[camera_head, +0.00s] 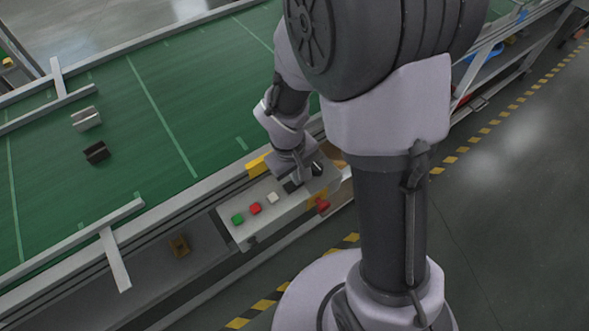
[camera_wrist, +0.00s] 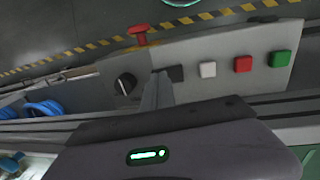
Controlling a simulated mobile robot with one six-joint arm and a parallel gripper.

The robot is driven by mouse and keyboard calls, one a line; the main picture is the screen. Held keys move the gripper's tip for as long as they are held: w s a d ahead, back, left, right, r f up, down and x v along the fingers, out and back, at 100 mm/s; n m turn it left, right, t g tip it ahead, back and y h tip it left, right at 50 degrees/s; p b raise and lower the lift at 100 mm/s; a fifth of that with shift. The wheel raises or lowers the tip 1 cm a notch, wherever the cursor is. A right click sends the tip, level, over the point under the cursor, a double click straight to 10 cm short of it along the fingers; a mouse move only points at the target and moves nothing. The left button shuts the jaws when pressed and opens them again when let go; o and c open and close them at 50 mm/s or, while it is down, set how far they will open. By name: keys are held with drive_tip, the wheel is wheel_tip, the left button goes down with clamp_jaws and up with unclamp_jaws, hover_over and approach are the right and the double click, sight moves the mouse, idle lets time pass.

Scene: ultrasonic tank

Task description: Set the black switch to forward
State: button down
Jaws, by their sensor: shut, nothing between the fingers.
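The black switch (camera_wrist: 126,84) is a round dark knob with a light mark, on the grey control panel (camera_wrist: 225,88) in the wrist view. In the head view the black switch (camera_head: 317,169) shows at the panel's right end, just right of my gripper. My gripper (camera_wrist: 157,88) is shut and empty, its fingers pointing at the panel. In the wrist view it lies just right of the switch, between it and a black button (camera_wrist: 176,73) that it partly overlaps. I cannot tell whether the fingers touch the panel. The switch's position labels are too small to read.
White (camera_wrist: 208,69), red (camera_wrist: 242,64) and green (camera_wrist: 279,59) buttons sit in a row on the panel. A red mushroom-shaped knob (camera_wrist: 138,32) stands at its edge. A green conveyor belt (camera_head: 170,110) with two small blocks runs behind. The floor (camera_head: 500,220) at right is clear.

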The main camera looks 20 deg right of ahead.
drive_tip(key=shift+f, duration=0.35)
drive_tip(key=shift+d+f+b, duration=0.15)
drive_tip(key=shift+f+b, duration=0.15)
drive_tip(key=shift+r, duration=0.1)
drive_tip(key=shift+s, duration=0.1)
drive_tip(key=shift+s+a, duration=0.1)
drive_tip(key=shift+a, duration=0.7)
drive_tip(key=shift+r, duration=0.1)
